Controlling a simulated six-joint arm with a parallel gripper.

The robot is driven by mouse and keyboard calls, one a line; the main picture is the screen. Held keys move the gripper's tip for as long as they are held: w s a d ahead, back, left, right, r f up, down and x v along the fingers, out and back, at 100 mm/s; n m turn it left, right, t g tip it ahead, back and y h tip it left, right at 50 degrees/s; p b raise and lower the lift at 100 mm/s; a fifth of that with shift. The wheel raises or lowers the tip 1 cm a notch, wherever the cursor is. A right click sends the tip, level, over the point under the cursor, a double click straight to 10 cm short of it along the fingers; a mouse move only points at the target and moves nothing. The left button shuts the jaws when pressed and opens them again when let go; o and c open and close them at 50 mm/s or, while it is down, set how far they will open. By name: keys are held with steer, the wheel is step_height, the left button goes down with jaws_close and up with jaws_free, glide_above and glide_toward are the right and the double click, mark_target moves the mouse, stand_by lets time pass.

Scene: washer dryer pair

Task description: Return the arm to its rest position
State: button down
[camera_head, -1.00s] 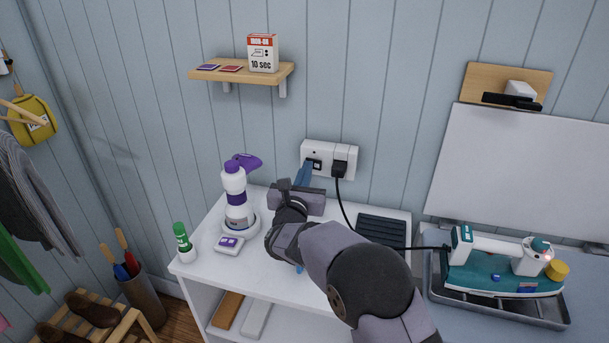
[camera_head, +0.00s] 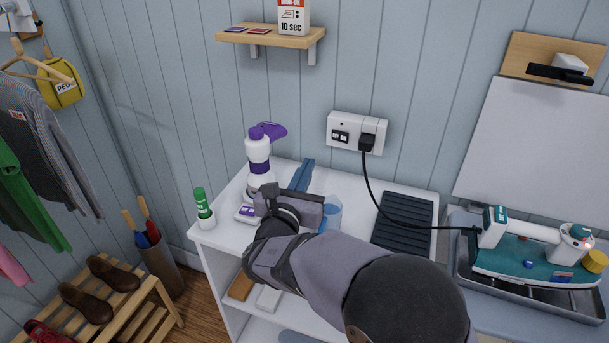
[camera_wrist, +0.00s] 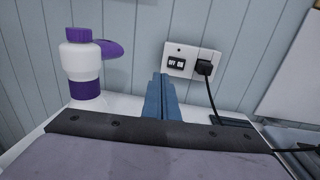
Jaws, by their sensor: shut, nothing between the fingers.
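My gripper (camera_head: 307,163) has two blue fingers pressed together, with nothing between them. In the head view it is over the white shelf unit's top (camera_head: 350,188), pointing toward the wall. The fingers also show in the wrist view (camera_wrist: 160,80), upright in the middle, left of and below the wall socket plate (camera_wrist: 190,60). In the head view the plate (camera_head: 356,132) is up and right of the fingertips, with a gap between. My wrist and forearm hide part of the unit's top and front.
A white and purple spray bottle (camera_head: 259,160) stands close left of my gripper. A green-capped bottle (camera_head: 203,209) is at the left corner. A clear bluish cup (camera_head: 333,212) is behind my wrist. The iron (camera_head: 530,255) sits right, its black cord (camera_head: 378,205) running from the socket. A shelf (camera_head: 270,36) is above.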

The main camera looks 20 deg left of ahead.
steer(key=shift+s, duration=0.45)
steer(key=d+m+g+h+p, duration=0.25)
steer(key=d+m+h, duration=0.35)
steer(key=d, duration=1)
steer(key=s+d+f+m+g+h+p, duration=0.1)
steer(key=s+d+m+g, duration=0.3)
steer(key=d, duration=0.4)
steer(key=s+d+f+m+g+h+p, duration=0.1)
steer(key=s+d+f+m+g+p, duration=0.1)
steer(key=d, duration=0.6)
steer(key=s+d+f+m+g+h+p, duration=0.2)
steer(key=s+d+f+m+g, duration=0.1)
steer(key=s+d+m+g, duration=0.4)
steer(key=shift+s+d+f+p, duration=0.2)
steer(key=shift+s+d+p, duration=0.1)
steer(key=shift+s+d, duration=0.4)
steer(key=s+a+f+m+g+y+p, duration=0.1)
steer(key=s+m+y, duration=0.3)
steer(key=m, duration=0.5)
steer(key=s+a+f+m+g+y+p, duration=0.1)
steer(key=s+m+y, duration=0.3)
steer(key=m, duration=0.5)
steer(key=shift+s+a+f+p, duration=0.5)
steer(key=shift+s+a+p, duration=0.35)
steer(key=shift+s, duration=0.15)
steer(key=shift+f+g, duration=0.1)
steer(key=shift+g, duration=0.15)
